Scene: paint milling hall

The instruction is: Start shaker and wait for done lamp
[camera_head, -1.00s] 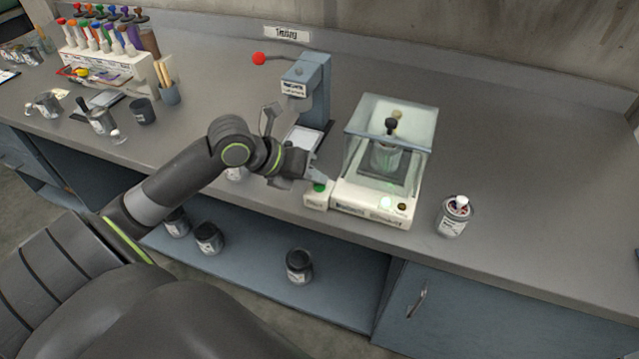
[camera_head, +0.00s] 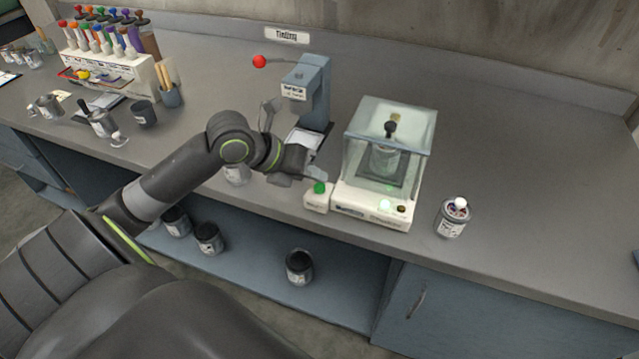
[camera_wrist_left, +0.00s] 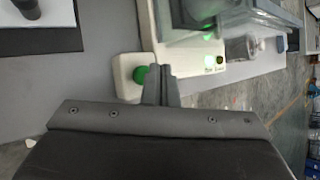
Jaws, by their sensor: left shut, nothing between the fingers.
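The shaker (camera_head: 372,206) stands on the bench with a clear cover over it and a dark-topped container (camera_head: 385,160) inside. Contact cannot be told. My right gripper is not in view.
A blue press with a red-knobbed lever (camera_head: 260,61) stands behind my left arm. A small container with a white-topped item (camera_head: 453,217) stands right of the shaker.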

